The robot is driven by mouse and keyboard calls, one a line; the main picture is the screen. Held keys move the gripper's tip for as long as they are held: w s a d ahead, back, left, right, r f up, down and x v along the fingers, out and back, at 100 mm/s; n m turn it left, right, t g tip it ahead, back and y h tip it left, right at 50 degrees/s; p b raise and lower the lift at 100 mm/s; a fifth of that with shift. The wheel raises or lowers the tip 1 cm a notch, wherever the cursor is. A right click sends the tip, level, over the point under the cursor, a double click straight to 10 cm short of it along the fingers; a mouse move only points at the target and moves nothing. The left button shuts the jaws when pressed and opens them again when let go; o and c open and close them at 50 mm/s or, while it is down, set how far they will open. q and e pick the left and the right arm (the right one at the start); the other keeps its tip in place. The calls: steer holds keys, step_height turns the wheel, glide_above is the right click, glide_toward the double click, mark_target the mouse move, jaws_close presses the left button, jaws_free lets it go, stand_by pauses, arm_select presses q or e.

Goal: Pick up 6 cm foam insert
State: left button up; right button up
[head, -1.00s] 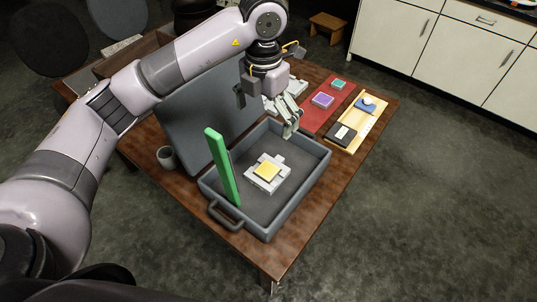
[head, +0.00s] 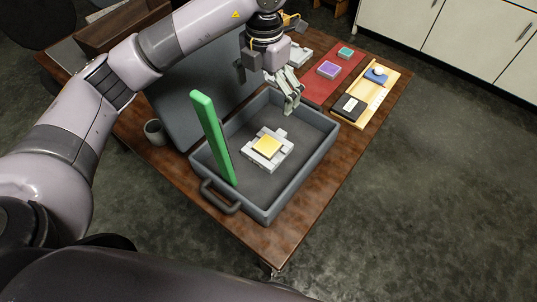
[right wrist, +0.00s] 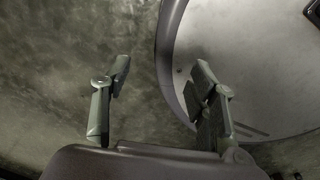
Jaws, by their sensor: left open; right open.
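Candidate foam pieces are a purple square block (head: 329,69) and a smaller teal block (head: 346,52) on a red mat (head: 318,91), and a yellow square block (head: 267,146) on a light grey stepped piece (head: 282,161) inside an open grey case (head: 308,173). I cannot tell which is the 6 cm insert. My left gripper (head: 290,108) is open and empty, pointing down over the case's far edge, between the yellow and purple blocks. My right gripper (right wrist: 160,76) is open and empty in the right wrist view, over the floor beside a dark curved edge.
A tall green bar (head: 213,138) stands in the case's left side. The raised grey lid (head: 190,98) is behind it. A grey cup (head: 154,132) is left of the case. A wooden tray (head: 376,104) with a dark block and a blue item lies at the right.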

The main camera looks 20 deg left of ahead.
arm_select(q)
step_height(320, 180, down, 2)
steer(key=b, duration=0.1)
steer(key=p, duration=0.2)
glide_above(270, 143)
steer(key=f, duration=0.8)
steer(key=s+f, duration=0.1)
steer(key=f, duration=0.3)
steer(key=shift+a+f, duration=0.1)
steer(key=shift+a, duration=0.25)
steer(key=f, duration=0.3)
steer(key=w+f+p, duration=0.1)
steer(key=shift+w+d+f, duration=0.1)
steer(key=shift+d+f, duration=0.25)
steer(key=shift+f, duration=0.35)
arm_select(e)
steer(key=shift+w+a+r, duration=0.25)
steer(key=shift+w+r, duration=0.05)
steer(key=shift+r, duration=0.15)
arm_select(q)
steer(key=c, duration=1)
arm_select(e)
steer(key=shift+d, duration=0.2)
